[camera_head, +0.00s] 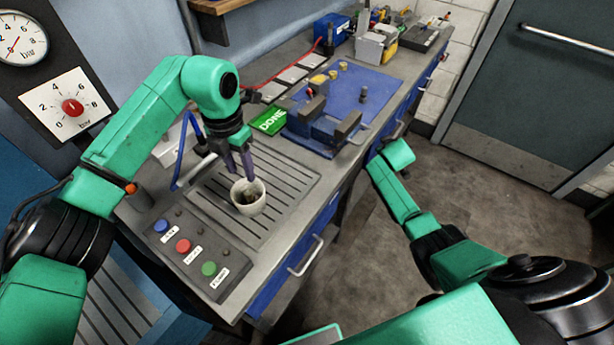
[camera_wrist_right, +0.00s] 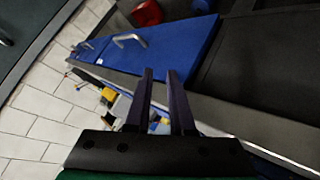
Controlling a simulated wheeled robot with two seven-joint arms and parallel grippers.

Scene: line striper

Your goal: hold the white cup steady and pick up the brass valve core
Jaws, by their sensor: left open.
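The white cup (camera_head: 248,208) stands upright on the grooved grey drain board, with something dark inside that I cannot make out. My left gripper (camera_head: 248,177) points down with its open fingertips at the cup's rim, seemingly at or just inside the mouth; I cannot tell whether they touch it. I cannot identify the brass valve core for certain; small yellowish parts (camera_head: 334,74) lie on the blue mat farther back. My right gripper (camera_wrist_right: 161,76) shows in the right wrist view, its fingers apart with nothing between them, away from the cup.
A button panel (camera_head: 187,246) lies in front of the cup. A blue vise (camera_head: 325,128) and a green DONE sign (camera_head: 269,120) are behind it. The blue mat (camera_head: 375,86) has some bare room. The bench's drawer handle (camera_head: 306,256) juts out in front.

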